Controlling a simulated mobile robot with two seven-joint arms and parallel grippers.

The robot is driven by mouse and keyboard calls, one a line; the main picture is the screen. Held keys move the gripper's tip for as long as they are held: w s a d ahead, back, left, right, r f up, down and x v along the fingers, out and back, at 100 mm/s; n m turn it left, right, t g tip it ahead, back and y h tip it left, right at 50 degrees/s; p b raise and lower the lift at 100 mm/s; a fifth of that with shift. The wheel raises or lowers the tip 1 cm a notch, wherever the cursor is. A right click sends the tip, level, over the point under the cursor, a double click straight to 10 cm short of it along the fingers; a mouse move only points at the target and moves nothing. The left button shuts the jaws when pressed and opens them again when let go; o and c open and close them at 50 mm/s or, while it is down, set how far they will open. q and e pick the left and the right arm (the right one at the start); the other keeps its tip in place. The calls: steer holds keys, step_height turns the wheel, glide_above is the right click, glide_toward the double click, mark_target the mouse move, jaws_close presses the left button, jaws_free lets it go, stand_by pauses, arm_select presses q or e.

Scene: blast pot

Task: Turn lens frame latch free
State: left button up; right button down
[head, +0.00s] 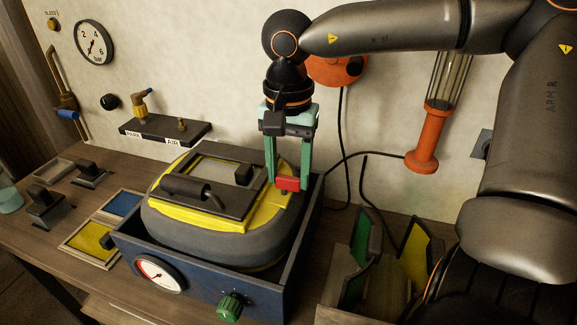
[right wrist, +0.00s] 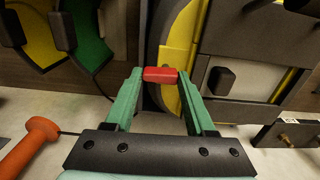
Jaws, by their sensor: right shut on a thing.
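The red latch (head: 288,184) sits at the right edge of the yellow-faced hood (head: 255,215), beside the dark lens frame (head: 228,201). My right gripper (head: 287,181) comes down from above, its green fingers shut on the latch from both sides. In the right wrist view the red latch (right wrist: 161,74) lies crosswise between the fingertips, against the yellow face (right wrist: 180,55). The lens frame (right wrist: 245,82) lies to the right there and appears seated on the hood. A pale pane shows inside the frame. My left gripper is not in view.
The hood sits in a blue open box (head: 205,285) with a gauge (head: 158,274) and green knob (head: 230,306). Right of it stand green (head: 360,255) and yellow (head: 414,250) panels in a holder. An orange-handled lamp (head: 424,145) hangs at the wall. Framed pads lie left.

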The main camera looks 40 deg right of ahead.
steer(key=shift+c, duration=1.2)
jaws_free()
